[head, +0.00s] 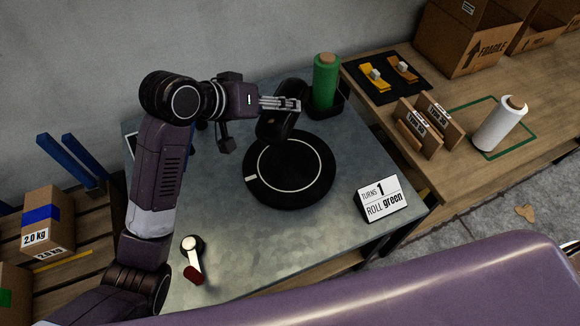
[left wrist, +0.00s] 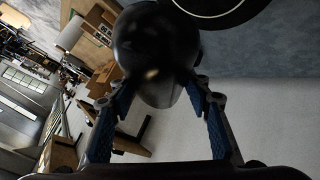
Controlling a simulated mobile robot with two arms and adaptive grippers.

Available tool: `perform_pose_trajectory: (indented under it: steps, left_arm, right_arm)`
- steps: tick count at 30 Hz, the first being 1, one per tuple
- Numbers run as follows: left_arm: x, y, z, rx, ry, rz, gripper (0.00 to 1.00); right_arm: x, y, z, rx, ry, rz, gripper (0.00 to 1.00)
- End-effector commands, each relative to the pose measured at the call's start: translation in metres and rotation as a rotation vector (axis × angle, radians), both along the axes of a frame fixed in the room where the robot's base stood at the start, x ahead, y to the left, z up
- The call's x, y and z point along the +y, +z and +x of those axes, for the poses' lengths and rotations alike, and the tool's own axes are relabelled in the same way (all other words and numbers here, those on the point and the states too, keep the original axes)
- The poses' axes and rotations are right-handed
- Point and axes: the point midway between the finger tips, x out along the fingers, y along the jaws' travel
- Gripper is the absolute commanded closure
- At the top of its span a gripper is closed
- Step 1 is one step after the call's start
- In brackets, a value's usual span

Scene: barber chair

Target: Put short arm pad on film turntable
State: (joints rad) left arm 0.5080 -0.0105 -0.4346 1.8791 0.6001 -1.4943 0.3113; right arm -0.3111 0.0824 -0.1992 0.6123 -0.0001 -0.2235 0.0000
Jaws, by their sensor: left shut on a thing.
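The short arm pad (head: 270,127), a dark rounded piece, is in my left gripper (head: 283,103). It hangs tilted by the back edge of the film turntable (head: 318,180); whether it touches the turntable is unclear. In the left wrist view the pad (left wrist: 158,45) sits between the blue-sided fingers of my left gripper (left wrist: 155,98), which are shut on it. The turntable is a black disc with a white ring and a small white mark, lying on the grey metal table. Part of it shows at the top of the left wrist view (left wrist: 212,18). My right gripper is not in view.
A green film roll (head: 326,80) stands in a black holder behind the turntable. A sign (head: 382,199) reading "TURNS 1, ROLL green" stands to its right. A handled tool with a red end (head: 193,260) lies front left. The wooden bench (head: 455,165) holds a white roll (head: 498,125).

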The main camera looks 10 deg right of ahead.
Motion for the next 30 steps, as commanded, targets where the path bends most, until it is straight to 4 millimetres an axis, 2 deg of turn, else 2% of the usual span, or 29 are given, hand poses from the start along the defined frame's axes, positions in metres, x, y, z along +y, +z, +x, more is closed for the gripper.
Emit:
perform_pose_trajectory:
  steps: [2, 5, 8, 12, 19, 22, 30]
  left_arm:
    - [-0.011, 0.004, 0.003, -0.001, -0.003, -0.001, 0.89]
    - [-0.016, -0.003, 0.004, 0.004, -0.004, -0.001, 0.89]
    - [-0.016, -0.024, 0.003, 0.008, -0.004, 0.0, 0.89]
    - [-0.015, -0.062, 0.003, 0.009, -0.004, -0.001, 0.89]
    - [-0.015, -0.12, 0.003, 0.006, -0.003, -0.002, 0.89]
    - [-0.015, -0.138, 0.004, 0.003, -0.003, -0.002, 0.89]
    - [-0.015, -0.165, 0.004, 0.004, -0.003, -0.003, 0.89]
  right_arm:
    - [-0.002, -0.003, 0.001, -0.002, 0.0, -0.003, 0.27]
    - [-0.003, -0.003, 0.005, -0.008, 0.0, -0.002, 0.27]
    - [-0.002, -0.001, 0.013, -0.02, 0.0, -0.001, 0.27]
    - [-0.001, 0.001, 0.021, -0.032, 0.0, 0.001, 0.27]
    - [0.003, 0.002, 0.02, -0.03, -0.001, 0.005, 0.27]
    - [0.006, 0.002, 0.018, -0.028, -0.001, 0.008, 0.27]
    - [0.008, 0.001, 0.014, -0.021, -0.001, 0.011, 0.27]
